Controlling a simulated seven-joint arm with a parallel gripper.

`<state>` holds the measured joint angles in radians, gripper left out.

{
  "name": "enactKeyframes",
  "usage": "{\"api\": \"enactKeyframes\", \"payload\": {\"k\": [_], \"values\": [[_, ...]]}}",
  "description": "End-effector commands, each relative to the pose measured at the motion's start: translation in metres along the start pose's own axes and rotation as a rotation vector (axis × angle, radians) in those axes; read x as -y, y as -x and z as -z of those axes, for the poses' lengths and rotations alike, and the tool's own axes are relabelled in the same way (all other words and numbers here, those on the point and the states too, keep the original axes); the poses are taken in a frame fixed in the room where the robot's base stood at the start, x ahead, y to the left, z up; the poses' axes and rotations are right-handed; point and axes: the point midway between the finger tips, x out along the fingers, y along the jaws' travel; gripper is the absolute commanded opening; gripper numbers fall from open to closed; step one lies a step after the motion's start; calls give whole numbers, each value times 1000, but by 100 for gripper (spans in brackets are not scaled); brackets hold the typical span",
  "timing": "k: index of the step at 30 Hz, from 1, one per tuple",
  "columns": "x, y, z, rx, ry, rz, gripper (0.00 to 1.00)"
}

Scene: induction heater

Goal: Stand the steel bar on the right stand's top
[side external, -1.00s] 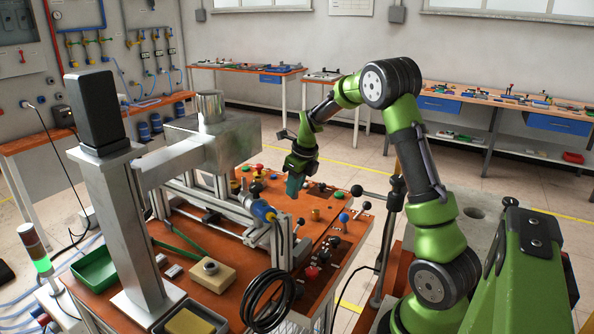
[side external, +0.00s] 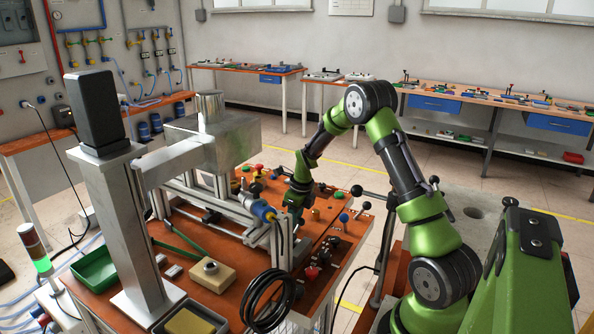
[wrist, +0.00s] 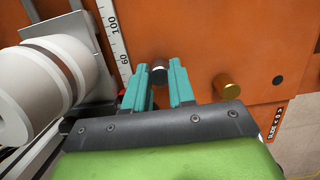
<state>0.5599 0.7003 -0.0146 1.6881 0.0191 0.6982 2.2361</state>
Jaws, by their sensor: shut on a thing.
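The steel bar (wrist: 159,70) shows in the wrist view as a short grey cylinder end between the teal fingertips. My gripper (wrist: 160,84) is shut on it, one finger on each side. In the side external view my gripper (side external: 291,212) is low over the orange bench, beside the metal frame; the bar is too small to make out there. A brass cylinder (wrist: 228,86) stands to the right of the fingers, apart from them; it also shows in the side external view (side external: 315,214). I cannot tell which thing is the right stand, or whether the bar touches anything beneath it.
A large pale cylindrical fitting (wrist: 55,85) is close on the left of the fingers, with a white scale strip (wrist: 113,35) beside it. Knobs and levers (side external: 343,218) stand on the bench at right. A heavy metal block (side external: 215,142) overhangs the frame at left.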

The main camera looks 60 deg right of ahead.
Motion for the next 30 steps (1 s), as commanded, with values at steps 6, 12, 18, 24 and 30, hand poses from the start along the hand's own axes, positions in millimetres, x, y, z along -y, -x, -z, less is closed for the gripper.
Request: {"api": "enactKeyframes", "payload": {"k": [6,12,18,24,30], "values": [[0,-1,0,0,1,1,0],[0,-2,0,0,2,1,44],[0,-2,0,0,1,0,50],[0,3,-1,2,0,1,50],[0,36,-1,5,0,4,50]]}}
